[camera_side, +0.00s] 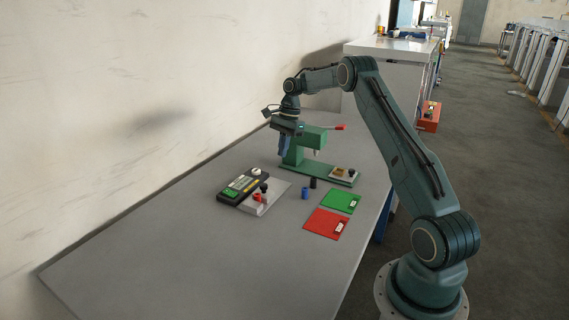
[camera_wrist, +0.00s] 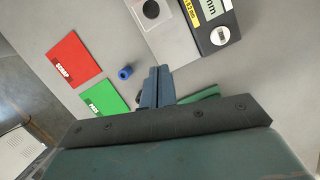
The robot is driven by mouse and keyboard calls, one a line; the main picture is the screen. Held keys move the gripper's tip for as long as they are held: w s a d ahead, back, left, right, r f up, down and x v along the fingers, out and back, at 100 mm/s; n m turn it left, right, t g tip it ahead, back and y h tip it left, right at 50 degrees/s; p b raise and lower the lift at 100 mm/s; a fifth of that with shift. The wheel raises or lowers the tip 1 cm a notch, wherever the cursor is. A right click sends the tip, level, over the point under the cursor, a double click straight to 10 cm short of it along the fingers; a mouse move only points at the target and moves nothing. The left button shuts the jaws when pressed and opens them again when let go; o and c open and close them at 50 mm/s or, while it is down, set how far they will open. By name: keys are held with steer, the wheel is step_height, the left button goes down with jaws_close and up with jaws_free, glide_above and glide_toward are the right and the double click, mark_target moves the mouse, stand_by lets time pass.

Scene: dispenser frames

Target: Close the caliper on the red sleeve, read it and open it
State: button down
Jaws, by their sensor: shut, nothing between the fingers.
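The caliper (camera_side: 243,186) lies on the bench as a black gauge with a green display and a yellow label. The red sleeve (camera_side: 257,198) is on the pale plate at its right side, close to a black knob (camera_side: 264,188); I cannot tell how the jaws sit around it. The gauge's dark body with a "mm" display (camera_wrist: 208,28) shows at the top of the wrist view, where I do not see the red sleeve. My gripper (camera_side: 283,153) is above the bench, beyond the caliper and beside the green press. Its blue fingers (camera_wrist: 158,72) are shut together and empty.
The green press (camera_side: 307,138) with a red lever stands close to my gripper. A blue sleeve (camera_side: 305,193) and a dark cylinder (camera_side: 313,183) stand in front of it. A green card (camera_side: 341,201) and red scrap card (camera_side: 326,224) lie nearby. The near-left bench is clear.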

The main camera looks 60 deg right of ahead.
steer(key=shift+d+r, duration=0.15)
steer(key=shift+r, duration=0.5)
steer(key=s+a+r+n+t+h, duration=0.1)
steer(key=s+a+r+n, duration=0.35)
steer(key=a+r, duration=0.55)
steer(key=s+a+r+n+t+h, duration=0.1)
steer(key=s+a+r+n, duration=0.3)
steer(key=a+r, duration=0.6)
steer(key=s+a+r+n+t, duration=0.1)
steer(key=s+a+r+n, duration=0.1)
steer(key=s+a+n, duration=0.65)
steer(key=s+a+f+n+t, duration=0.1)
steer(key=s+a+f+n, duration=0.1)
steer(key=s, duration=0.5)
steer(key=s+a+f+n, duration=0.2)
steer(key=s+f, duration=0.1)
steer(key=s, duration=0.3)
steer(key=shift+s+t+h, duration=0.3)
steer(key=shift+s+t, duration=0.1)
steer(key=shift+a, duration=0.1)
